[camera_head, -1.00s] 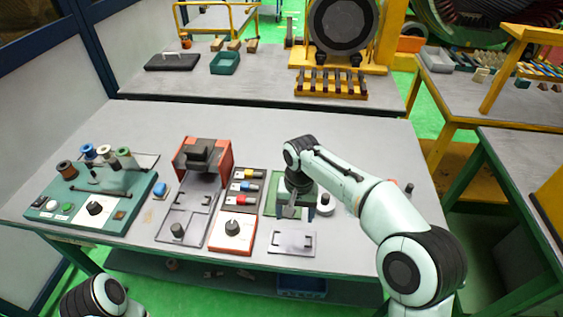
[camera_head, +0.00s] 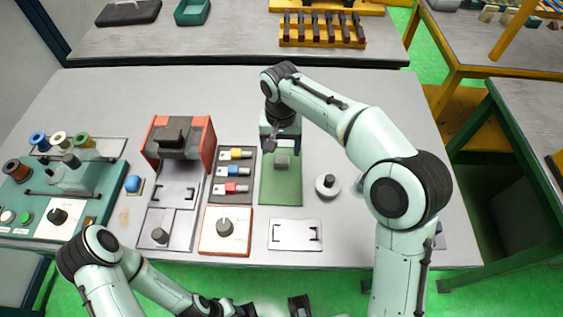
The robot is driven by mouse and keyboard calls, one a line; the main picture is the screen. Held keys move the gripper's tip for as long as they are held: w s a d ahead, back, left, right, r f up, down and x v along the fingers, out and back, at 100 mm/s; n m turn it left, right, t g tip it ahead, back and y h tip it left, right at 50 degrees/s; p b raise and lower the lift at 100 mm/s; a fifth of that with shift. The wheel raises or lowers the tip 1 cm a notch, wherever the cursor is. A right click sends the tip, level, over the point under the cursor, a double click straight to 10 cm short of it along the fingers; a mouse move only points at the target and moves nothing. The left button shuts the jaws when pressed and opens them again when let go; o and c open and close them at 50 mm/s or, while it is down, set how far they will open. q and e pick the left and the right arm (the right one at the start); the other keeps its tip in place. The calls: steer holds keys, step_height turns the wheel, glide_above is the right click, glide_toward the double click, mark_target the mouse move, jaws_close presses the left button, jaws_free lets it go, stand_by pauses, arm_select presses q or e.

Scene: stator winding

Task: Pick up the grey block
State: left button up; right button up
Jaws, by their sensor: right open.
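A small grey block (camera_head: 283,163) lies on the green mat (camera_head: 281,190) in the middle of the table. My right gripper (camera_head: 271,144) points down just above and behind the block, at the mat's far end. Its fingers are apart, and nothing shows held in them. My left arm comes in at the bottom left. Its gripper (camera_head: 245,309) is at the bottom edge in front of the table, dark and partly cut off, so its finger opening is unclear.
Left of the mat are a panel with coloured connectors (camera_head: 234,172), a white knob box (camera_head: 226,228) and an orange-sided fixture (camera_head: 179,140). A round grey part (camera_head: 327,186) stands to the right. A white plate (camera_head: 295,235) lies in front.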

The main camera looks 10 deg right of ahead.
mark_target(282, 159)
steer(key=shift+w+d+f+b, duration=0.1)
steer(key=shift+f+b, duration=0.1)
steer(key=shift+f, duration=1.4)
steer(key=shift+d+f+b, duration=0.1)
steer(key=shift+f+b, duration=0.05)
steer(key=shift+f, duration=1.4)
steer(key=shift+a, duration=0.1)
steer(key=c, duration=1.2)
